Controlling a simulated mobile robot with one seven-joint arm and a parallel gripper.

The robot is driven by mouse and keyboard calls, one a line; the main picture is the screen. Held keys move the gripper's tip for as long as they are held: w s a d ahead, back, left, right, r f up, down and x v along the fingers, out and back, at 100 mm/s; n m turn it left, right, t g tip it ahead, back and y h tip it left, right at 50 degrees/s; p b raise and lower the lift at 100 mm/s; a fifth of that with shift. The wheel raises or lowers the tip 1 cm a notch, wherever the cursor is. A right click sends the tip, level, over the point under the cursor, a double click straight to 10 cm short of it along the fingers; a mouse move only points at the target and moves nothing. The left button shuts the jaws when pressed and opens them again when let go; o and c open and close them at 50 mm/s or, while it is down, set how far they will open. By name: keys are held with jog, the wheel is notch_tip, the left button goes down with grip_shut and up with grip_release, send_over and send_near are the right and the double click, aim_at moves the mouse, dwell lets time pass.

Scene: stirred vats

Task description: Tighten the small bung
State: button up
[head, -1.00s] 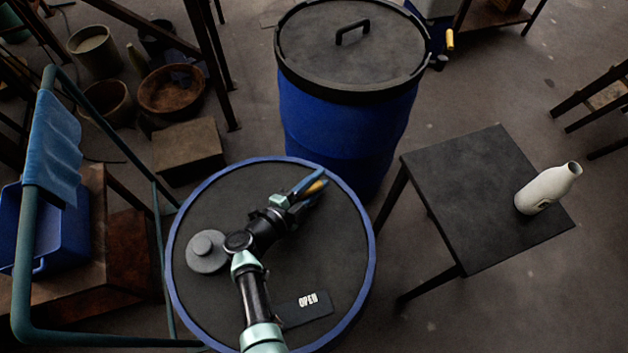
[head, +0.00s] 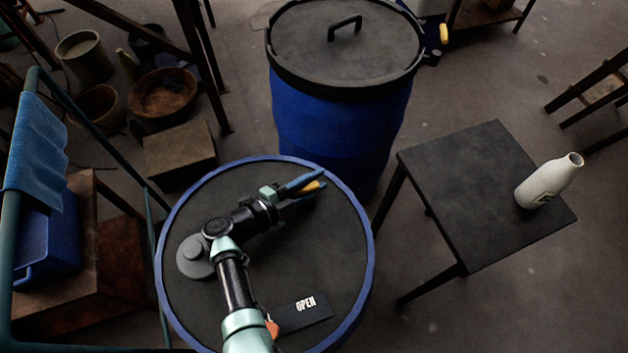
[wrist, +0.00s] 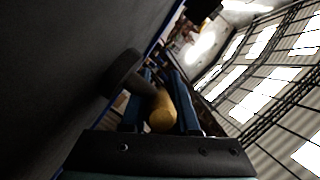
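A round grey cap with a raised knob (head: 196,252) sits at the left of the dark lid of the near vat (head: 200,315), partly behind my arm. I cannot tell whether it is the small bung. My gripper (head: 312,182) is low over the lid's far right part, its blue fingers pointing to the rim. Between the fingers is a yellow-handled piece (wrist: 162,112), which fills the gap. In the wrist view a grey shaft runs from it to a dark round disc close to the dark surface at left. I cannot tell whether the disc touches that surface.
An OPEN plate (head: 303,313) lies on the lid's front, with a small orange thing (head: 272,328) beside my arm. A lidded blue drum (head: 335,130) stands behind. A dark table (head: 450,180) with a white bottle (head: 545,182) is at right; a green rail (head: 85,125) is at left.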

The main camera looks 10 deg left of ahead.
jog(key=o, duration=0.4)
notch_tip(320, 180, up, 10)
jog(key=p, duration=0.3)
jog(key=shift+r, duration=0.1)
dwell(0.3)
